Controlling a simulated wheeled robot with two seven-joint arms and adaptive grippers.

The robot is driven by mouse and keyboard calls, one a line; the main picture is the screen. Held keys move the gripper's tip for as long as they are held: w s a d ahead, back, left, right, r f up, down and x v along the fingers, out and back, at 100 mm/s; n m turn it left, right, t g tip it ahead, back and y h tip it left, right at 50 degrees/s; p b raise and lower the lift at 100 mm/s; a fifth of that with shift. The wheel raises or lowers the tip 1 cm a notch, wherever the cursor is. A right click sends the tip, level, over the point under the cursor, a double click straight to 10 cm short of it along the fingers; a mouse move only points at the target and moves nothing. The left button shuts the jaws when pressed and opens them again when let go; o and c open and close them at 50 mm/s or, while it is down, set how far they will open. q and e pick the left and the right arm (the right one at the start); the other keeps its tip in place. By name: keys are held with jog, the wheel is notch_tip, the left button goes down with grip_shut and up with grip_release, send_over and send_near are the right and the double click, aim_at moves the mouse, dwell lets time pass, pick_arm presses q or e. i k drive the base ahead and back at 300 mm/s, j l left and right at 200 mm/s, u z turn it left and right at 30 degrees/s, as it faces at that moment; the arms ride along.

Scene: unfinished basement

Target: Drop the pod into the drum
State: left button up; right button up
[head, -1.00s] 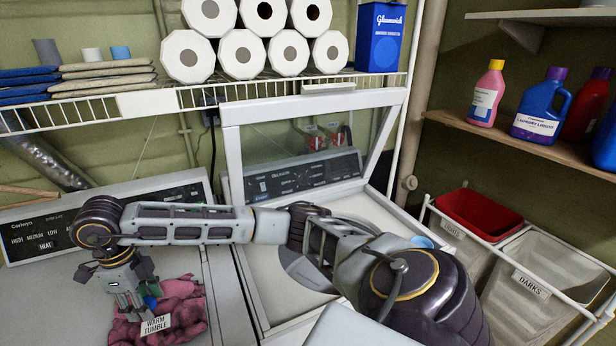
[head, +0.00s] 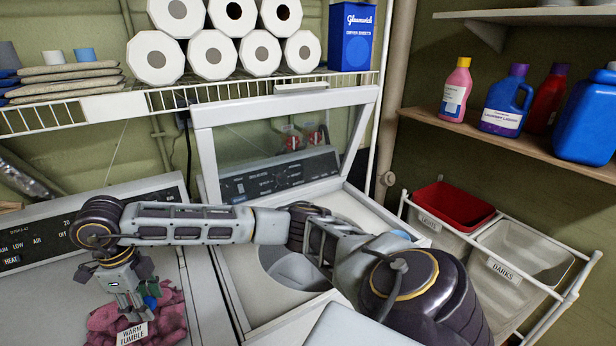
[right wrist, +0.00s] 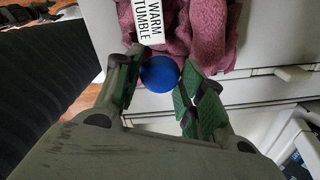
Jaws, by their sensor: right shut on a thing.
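The pod is a round blue thing (right wrist: 160,74), held between the green-padded fingers of my right gripper (right wrist: 156,88) in the right wrist view. In the head view, a bit of the blue pod (head: 150,301) shows at the fingertips of my right gripper (head: 138,293), which points down above a pink cloth. The drum (head: 293,270) shows through the round opening of the open-lidded washer, to the right of the gripper. My right forearm crosses in front and hides part of the opening. My left gripper is not in view.
The pink cloth (head: 165,318) with a "WARM TUMBLE" tag lies on the dryer top at left. The washer's raised lid (head: 203,150) stands behind my arm. Bins (head: 535,245) stand at right; shelves with bottles and paper rolls are above.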

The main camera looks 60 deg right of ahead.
aim_at(327, 279)
jog(key=z, duration=0.45)
jog(key=i+j+z, duration=0.1)
jog(key=z, duration=0.35)
jog(key=i+z, duration=0.1)
jog(key=z, duration=0.3)
jog(key=j+z, duration=0.15)
jog(key=z, duration=0.3)
jog(key=j+z, duration=0.1)
jog(key=z, duration=0.35)
jog(key=i, duration=0.05)
